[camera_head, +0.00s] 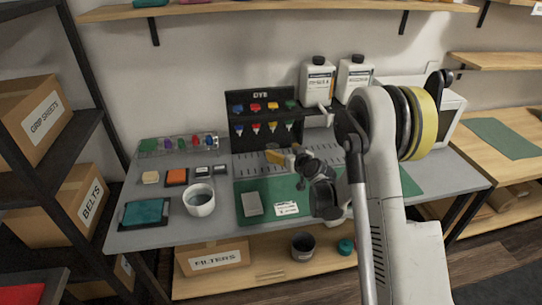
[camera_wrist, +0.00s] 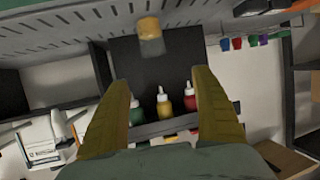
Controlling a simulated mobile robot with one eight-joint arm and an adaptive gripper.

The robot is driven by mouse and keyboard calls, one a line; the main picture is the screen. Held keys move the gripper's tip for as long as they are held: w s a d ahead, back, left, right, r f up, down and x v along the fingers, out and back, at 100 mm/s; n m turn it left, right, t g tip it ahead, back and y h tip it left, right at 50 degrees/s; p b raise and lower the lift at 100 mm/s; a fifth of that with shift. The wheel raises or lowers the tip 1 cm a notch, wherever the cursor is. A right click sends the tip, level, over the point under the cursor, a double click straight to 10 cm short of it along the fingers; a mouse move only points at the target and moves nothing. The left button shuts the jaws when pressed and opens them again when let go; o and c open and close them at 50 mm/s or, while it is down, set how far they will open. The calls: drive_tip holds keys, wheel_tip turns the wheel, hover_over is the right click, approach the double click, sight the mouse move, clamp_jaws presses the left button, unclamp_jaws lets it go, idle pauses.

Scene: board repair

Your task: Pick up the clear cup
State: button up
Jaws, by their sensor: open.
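I cannot clearly make out a clear cup. A pale grey-white round cup (camera_head: 200,208) stands upright on the left part of the bench and looks opaque. My gripper (camera_head: 276,156) is over the back middle of the bench, to the right of this cup and apart from it. In the wrist view, my gripper (camera_wrist: 160,78) is open, with its two yellow-brown fingers spread and nothing between them. A small amber, rounded object (camera_wrist: 150,28) shows beyond the fingertips near the slotted panel; I cannot tell what it is. My arm hides part of the bench.
The grey bench (camera_head: 150,238) carries a green mat (camera_head: 255,222) and a teal tray (camera_head: 143,213). A black rack (camera_head: 244,105) with several coloured bottles stands behind. Several coloured bottles also show in the wrist view (camera_wrist: 163,103).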

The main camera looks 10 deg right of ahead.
approach(275, 151)
drive_tip(key=shift+w+a+f+t, duration=0.1)
drive_tip(key=shift+w+f+t, duration=0.3)
drive_tip(key=shift+w+f, duration=0.75)
drive_tip(key=b+x, duration=0.2)
drive_tip(key=x, duration=0.2)
drive_tip(key=shift+w+f, duration=0.15)
drive_tip(key=shift+w, duration=0.25)
drive_tip(key=b+x, duration=0.3)
drive_tip(key=x, duration=0.2)
drive_tip(key=shift+w+a, duration=0.25)
drive_tip(key=c, duration=1.5)
drive_tip(key=shift+s+r+p, duration=0.1)
drive_tip(key=shift+r+p, duration=0.2)
